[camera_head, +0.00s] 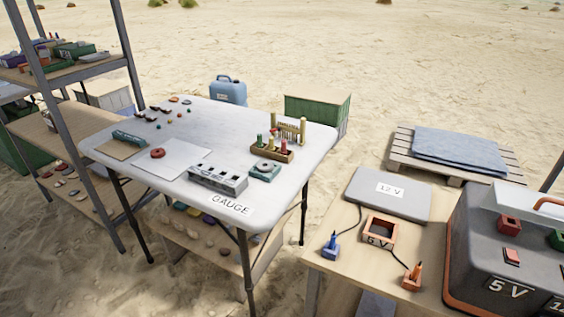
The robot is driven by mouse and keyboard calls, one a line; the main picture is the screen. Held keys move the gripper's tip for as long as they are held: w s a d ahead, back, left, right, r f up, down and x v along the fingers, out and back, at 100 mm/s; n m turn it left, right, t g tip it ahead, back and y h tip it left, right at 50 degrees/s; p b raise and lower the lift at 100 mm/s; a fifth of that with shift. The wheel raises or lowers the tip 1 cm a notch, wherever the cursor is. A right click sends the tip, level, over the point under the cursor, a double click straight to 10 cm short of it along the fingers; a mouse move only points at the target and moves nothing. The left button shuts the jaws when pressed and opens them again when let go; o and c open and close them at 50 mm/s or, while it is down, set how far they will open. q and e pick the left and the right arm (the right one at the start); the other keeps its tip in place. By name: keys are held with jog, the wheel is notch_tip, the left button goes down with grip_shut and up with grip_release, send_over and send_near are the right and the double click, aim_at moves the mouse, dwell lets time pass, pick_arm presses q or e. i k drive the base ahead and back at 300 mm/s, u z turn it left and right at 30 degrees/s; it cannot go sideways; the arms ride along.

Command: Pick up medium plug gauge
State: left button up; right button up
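A small wooden rack (263,152) stands on the white table (215,137), near its right side. Several upright pegs with green, red and yellow colours stand in it; they look like plug gauges, but I cannot tell which one is the medium. A comb-like yellowish piece (291,130) stands just behind the rack. A label reading GAUGE (231,205) is at the table's front edge. Neither of my grippers is in view.
A grey block with holes (217,179), a teal piece (265,170), a white sheet (182,158) and a red ring (157,153) lie on the table. Shelves (67,73) stand at left.

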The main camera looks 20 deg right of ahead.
aim_at(271, 148)
jog(key=z, duration=0.3)
jog(key=k, duration=0.5)
jog(key=u, duration=1.15)
jog(key=i, duration=1.1)
jog(key=z, duration=0.8)
jog(key=i, duration=0.75)
jog(key=z, duration=0.7)
